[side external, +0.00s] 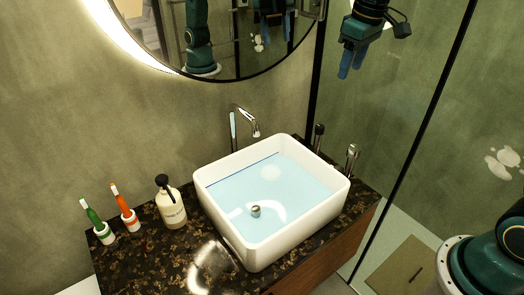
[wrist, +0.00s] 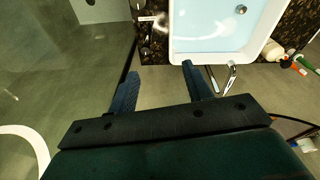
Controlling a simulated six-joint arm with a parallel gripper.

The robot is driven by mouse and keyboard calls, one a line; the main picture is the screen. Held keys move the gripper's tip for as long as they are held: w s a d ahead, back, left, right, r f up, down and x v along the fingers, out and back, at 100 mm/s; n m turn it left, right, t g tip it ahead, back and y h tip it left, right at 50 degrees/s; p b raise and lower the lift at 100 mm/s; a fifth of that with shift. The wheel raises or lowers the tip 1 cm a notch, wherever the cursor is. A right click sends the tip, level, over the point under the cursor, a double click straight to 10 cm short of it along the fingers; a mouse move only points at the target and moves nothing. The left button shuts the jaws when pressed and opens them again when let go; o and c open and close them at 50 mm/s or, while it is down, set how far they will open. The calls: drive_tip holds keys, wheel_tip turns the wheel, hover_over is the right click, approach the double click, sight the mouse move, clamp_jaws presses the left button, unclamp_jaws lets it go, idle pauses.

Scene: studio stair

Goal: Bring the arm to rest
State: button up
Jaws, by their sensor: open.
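My gripper (side external: 352,60) hangs at the top of the side external view, in front of the glass panel and high above the counter. Its blue fingers point down and hold nothing. In the wrist view my gripper (wrist: 158,82) shows two blue fingers spread wide apart, with empty space between them. The white sink (side external: 283,229) lies below and to the left of the gripper in the side view. No object is in contact with the fingers.
A chrome faucet (side external: 243,124) stands behind the sink. A round mirror (side external: 230,79) hangs on the wall. Space around the gripper looks free.

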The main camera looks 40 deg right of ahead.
drive_tip(key=s+a+m+t, duration=0.1)
drive_tip(key=s+a, duration=0.2)
drive_tip(key=s, duration=1)
drive_tip(key=s+a+f+m+t, duration=0.1)
drive_tip(key=s+a+t, duration=0.1)
drive_tip(key=s, duration=1.1)
drive_tip(key=shift+a+t, duration=0.3)
drive_tip(key=shift+a, duration=0.3)
